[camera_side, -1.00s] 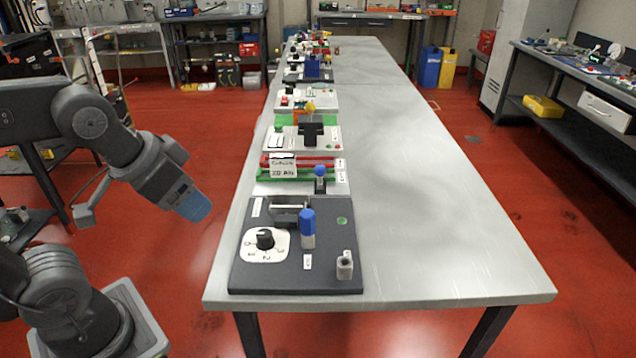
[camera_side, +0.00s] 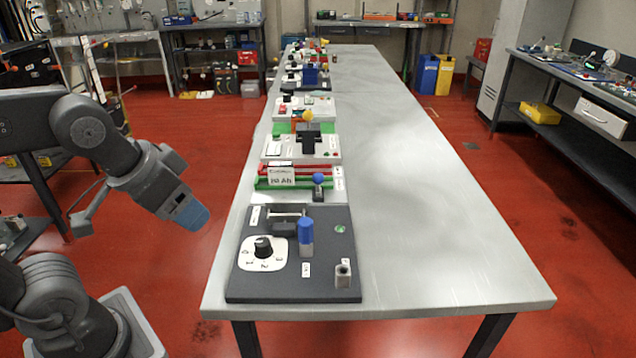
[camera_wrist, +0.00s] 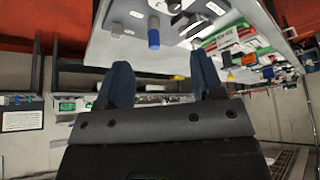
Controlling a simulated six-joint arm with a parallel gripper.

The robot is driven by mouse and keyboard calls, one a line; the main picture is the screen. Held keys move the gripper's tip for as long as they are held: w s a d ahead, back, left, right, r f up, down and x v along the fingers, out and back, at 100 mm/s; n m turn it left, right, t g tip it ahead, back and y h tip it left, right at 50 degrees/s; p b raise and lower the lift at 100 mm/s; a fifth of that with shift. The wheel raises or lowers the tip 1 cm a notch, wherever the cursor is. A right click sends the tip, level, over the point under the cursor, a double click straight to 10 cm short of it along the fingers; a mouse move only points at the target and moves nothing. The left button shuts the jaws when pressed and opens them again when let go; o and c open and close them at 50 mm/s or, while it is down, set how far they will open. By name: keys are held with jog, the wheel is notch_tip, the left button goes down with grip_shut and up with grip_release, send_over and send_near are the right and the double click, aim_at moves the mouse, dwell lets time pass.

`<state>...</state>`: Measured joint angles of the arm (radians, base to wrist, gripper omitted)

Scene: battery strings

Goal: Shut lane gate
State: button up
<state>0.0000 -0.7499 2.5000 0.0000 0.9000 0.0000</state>
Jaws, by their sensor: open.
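My gripper (camera_side: 190,212) hangs over the floor left of the table, apart from everything on it. In the wrist view its two dark blue fingers (camera_wrist: 162,78) are spread with nothing between them. No part is clearly marked as the lane gate. The nearest dark board (camera_side: 243,284) carries a light metal bar (camera_side: 287,214) over a dark block, a blue-topped upright handle (camera_side: 306,236), a black dial knob (camera_side: 263,247) and a small grey cup-like post (camera_side: 343,275). The blue-topped handle (camera_wrist: 154,35) also shows beyond the fingers in the wrist view.
Behind the dark board is a board with red and green rails and a labelled card (camera_side: 281,177), plus a blue-knobbed lever (camera_side: 318,184). More boards line the left side of the long table (camera_side: 420,220). Its right side is clear.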

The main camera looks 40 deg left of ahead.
jog(key=shift+c, duration=0.2)
jog(key=w+r+n+g, duration=0.1)
jog(key=w+r, duration=0.3)
jog(key=w, duration=0.3)
jog(key=n+g+h, duration=0.2)
jog(key=n+g, duration=0.1)
jog(key=n, duration=0.3)
send_over(317, 174)
jog(key=s+a, duration=0.1)
jog(key=a, duration=0.2)
jog(key=s+a+x, duration=0.1)
jog(key=x, duration=1.9)
jog(key=shift+s+d+f, duration=0.1)
jog(key=shift+s+f, duration=0.1)
jog(key=shift+c, duration=0.3)
grip_shut()
